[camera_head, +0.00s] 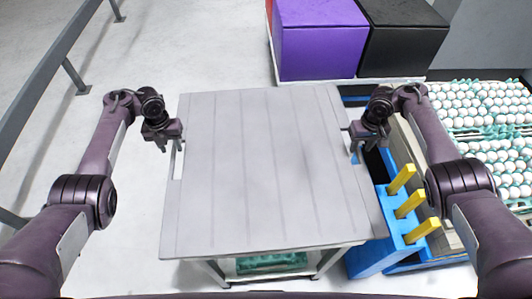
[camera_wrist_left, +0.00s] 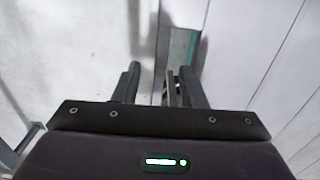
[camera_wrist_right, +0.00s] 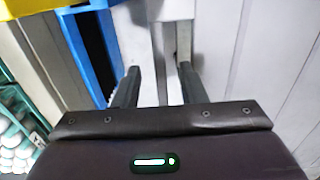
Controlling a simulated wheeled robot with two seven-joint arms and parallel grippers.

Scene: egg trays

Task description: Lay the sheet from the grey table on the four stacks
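The grey sheet (camera_head: 270,170), with faint lengthwise lines, lies flat on top of the table (camera_head: 320,262) and covers most of it. A narrow slot runs along each side edge. My left gripper (camera_head: 172,146) is at the sheet's left edge, its fingers apart on either side of the rim strip; it also shows in the left wrist view (camera_wrist_left: 155,85). My right gripper (camera_head: 354,141) is likewise at the right edge; the right wrist view (camera_wrist_right: 160,85) shows a gap between its fingers and the strip. Stacks of egg trays (camera_head: 485,125) with white eggs stand at the right, partly cut off.
A blue frame (camera_head: 375,258) with yellow posts (camera_head: 410,204) stands close to the table's right side. Purple (camera_head: 318,50) and black (camera_head: 400,52) boxes stand behind. A teal tray (camera_head: 270,262) sits under the table. A grey rail (camera_head: 50,70) runs at left, with clear floor between.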

